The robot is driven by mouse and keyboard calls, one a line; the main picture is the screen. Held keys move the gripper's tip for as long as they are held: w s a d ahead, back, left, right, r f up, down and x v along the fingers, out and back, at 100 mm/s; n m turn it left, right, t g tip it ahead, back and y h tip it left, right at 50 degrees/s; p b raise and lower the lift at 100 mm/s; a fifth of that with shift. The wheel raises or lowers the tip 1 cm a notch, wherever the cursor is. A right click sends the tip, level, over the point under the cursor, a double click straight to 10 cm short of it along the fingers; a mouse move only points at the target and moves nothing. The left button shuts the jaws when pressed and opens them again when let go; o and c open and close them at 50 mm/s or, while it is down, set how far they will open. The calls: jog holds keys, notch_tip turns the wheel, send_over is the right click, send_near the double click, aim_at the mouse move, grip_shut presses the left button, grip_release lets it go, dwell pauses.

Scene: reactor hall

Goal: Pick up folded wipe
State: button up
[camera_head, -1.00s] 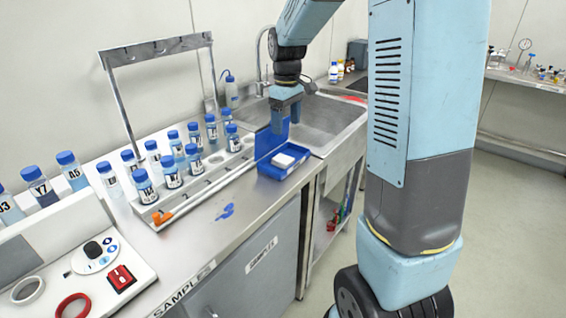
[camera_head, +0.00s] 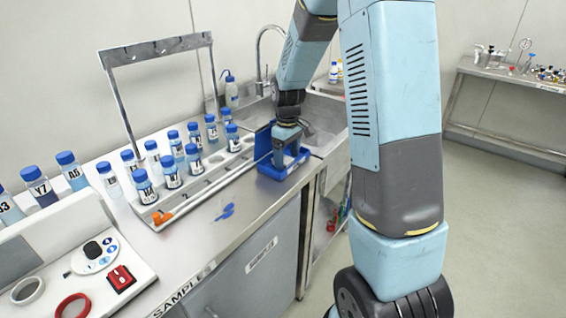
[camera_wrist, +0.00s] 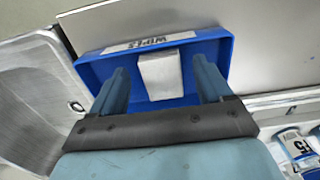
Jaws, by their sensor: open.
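The folded wipe (camera_wrist: 161,75) is a small white block lying in a blue tray (camera_wrist: 213,50) whose label reads WIPES in the wrist view. My gripper (camera_wrist: 160,78) is open, with one finger on each side of the wipe and gaps visible between the fingers and the wipe. I cannot tell whether the fingertips are level with it.
A rack (camera_head: 185,190) of blue-capped bottles stands left of the tray. The sink (camera_head: 325,125) lies behind it. The counter between the rack and the front edge is mostly clear.

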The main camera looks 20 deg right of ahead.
jog(key=shift+f, duration=0.65)
jog(key=shift+c, duration=0.3)
jog(key=c, duration=1.1)
jog(key=shift+r, duration=0.1)
jog(key=shift+c, duration=0.2)
jog(key=shift+r, duration=0.55)
jog(key=s+r, duration=1.1)
jog(key=s, duration=0.3)
jog(key=shift+r, duration=0.4)
